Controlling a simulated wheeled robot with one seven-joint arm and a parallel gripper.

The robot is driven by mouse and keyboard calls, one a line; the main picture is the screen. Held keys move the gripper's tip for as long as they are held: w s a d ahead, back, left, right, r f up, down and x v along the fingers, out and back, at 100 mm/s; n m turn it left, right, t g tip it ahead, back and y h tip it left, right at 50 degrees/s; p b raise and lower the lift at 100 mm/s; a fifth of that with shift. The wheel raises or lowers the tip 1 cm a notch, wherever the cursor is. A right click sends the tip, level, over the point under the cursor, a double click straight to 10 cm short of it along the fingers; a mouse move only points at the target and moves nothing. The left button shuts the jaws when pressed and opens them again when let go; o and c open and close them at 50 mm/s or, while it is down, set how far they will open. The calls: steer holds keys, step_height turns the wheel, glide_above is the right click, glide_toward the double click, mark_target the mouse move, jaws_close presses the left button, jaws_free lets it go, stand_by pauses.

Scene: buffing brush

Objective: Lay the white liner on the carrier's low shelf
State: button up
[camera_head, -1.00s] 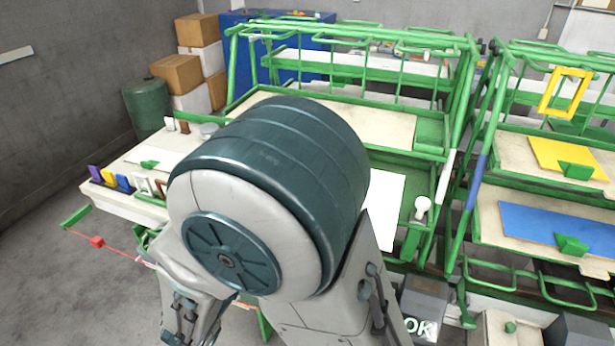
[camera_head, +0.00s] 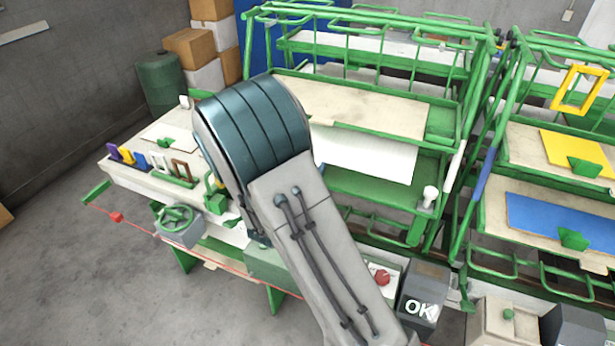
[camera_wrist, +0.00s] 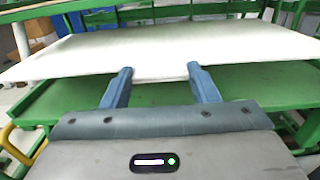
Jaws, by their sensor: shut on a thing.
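The white liner (camera_head: 365,160) is a flat white panel in the middle carrier, below its upper board and over the back part of the green low shelf (camera_head: 370,190). My arm hides its left part in the head view. In the wrist view the liner (camera_wrist: 170,50) spans nearly the full width, with green shelf (camera_wrist: 240,85) below and in front of it. My gripper (camera_wrist: 161,72) is shut on the liner's near edge with its blue fingers. The liner seems slightly above the shelf; whether any edge touches is unclear.
The beige upper board (camera_head: 365,108) lies close above the liner. A white knob (camera_head: 430,194) stands at the shelf's right front. Green posts frame the carrier. A neighbouring carrier holds a blue panel (camera_head: 550,222) and a yellow panel (camera_head: 572,152). An OK box (camera_head: 423,292) stands in front.

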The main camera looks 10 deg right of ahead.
steer(key=shift+w+d+f+p, duration=0.15)
steer(key=shift+f+p, duration=0.5)
steer(key=shift+f, duration=1.6)
steer(key=shift+f, duration=0.15)
steer(key=o, duration=1)
